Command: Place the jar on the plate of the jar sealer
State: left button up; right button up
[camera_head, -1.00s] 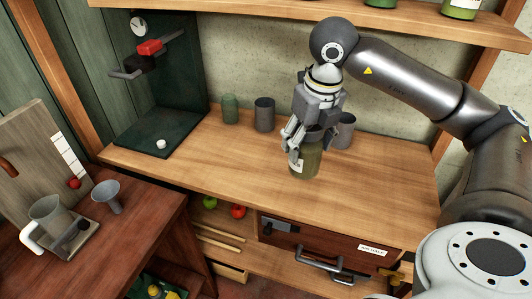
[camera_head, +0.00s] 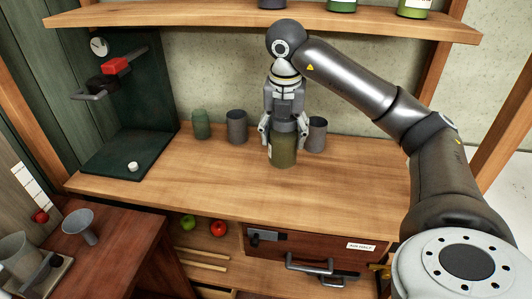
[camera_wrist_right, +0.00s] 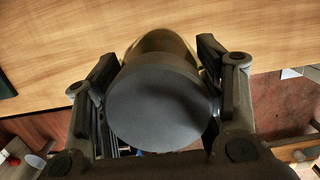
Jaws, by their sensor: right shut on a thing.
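The olive-green jar (camera_head: 283,150) stands upright over the wooden counter; I cannot tell whether its base touches the wood. My right gripper (camera_head: 283,128) comes down from above and is shut on its upper part, one finger on each side. In the right wrist view the jar's dark round lid (camera_wrist_right: 158,106) fills the space between the fingers. The dark green jar sealer (camera_head: 104,110) stands at the counter's left end, with a gauge, a red block and a handle. My left gripper is out of view.
A green jar (camera_head: 201,124) and a grey cup (camera_head: 237,127) stand left of the held jar, near the wall. Another grey cup (camera_head: 316,134) is close on its right. A shelf (camera_head: 220,19) runs above. The counter's front middle is clear.

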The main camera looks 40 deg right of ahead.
jog(key=w+f, duration=0.2)
jog(key=f, duration=0.1)
jog(key=w+d+f+p, duration=0.1)
jog(key=w+f, duration=0.2)
jog(key=w+d+f+p, duration=0.1)
jog(key=w+f, duration=0.1)
jog(key=f, duration=0.2)
jog(key=shift+w+d, duration=0.2)
jog(key=shift+w, duration=0.05)
jog(key=shift+f, duration=0.1)
jog(key=shift+f, duration=0.2)
jog(key=o, duration=1.3)
jog(key=shift+r, duration=0.1)
